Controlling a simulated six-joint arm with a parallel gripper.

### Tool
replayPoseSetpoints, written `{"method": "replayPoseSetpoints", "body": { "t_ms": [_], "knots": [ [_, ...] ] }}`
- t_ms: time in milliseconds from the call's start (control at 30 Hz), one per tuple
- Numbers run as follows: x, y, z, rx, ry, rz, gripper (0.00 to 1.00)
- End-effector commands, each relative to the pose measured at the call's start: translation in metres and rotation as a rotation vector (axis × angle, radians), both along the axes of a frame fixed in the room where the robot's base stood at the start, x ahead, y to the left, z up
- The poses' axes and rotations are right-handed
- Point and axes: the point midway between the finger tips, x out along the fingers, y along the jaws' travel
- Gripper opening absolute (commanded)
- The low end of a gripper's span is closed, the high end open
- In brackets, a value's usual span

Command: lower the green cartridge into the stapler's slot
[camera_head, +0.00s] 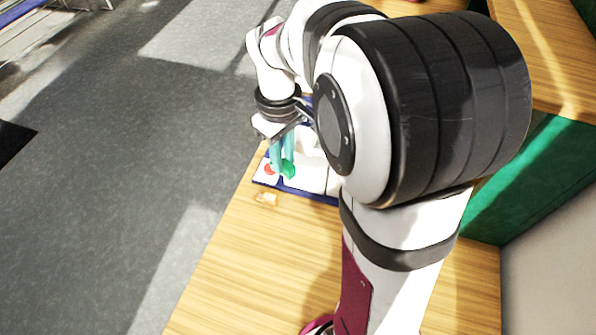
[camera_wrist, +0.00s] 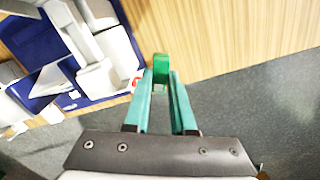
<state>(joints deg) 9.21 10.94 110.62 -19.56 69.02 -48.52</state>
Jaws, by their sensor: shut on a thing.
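The green cartridge (camera_head: 289,170) is between the teal fingertips of my gripper (camera_head: 281,159), near the table's left edge in the head view. In the wrist view the cartridge (camera_wrist: 160,61) sticks out past the ends of the two fingers of my gripper (camera_wrist: 161,76), which are shut on it. White and grey blocky parts (camera_wrist: 95,45) lie left of it on a blue base; they may belong to the stapler, but I cannot make out its slot. My arm hides much of this area in the head view.
The blue base (camera_wrist: 67,99) also shows its edge in the head view (camera_head: 318,197). A red spot (camera_head: 269,169) is beside the fingers. Grey floor lies beyond the left edge.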

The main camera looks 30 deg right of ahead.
Motion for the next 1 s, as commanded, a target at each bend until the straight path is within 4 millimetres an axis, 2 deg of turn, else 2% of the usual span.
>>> {"method": "replayPoseSetpoints", "body": {
  "t_ms": [100,200,333,400,667,1000],
  "knots": [
    [0.007,0.016,0.025,-0.001,-0.005,-0.096,0.0],
    [0.01,0.025,0.043,0.0,-0.006,-0.164,0.0],
    [0.014,0.033,0.064,0.002,-0.009,-0.226,0.0],
    [0.017,0.029,0.074,0.004,-0.008,-0.229,0.0],
    [0.026,-0.019,0.076,0.008,-0.007,-0.028,0.0],
    [0.024,-0.107,0.064,0.01,-0.005,0.345,0.0]
  ]
}}
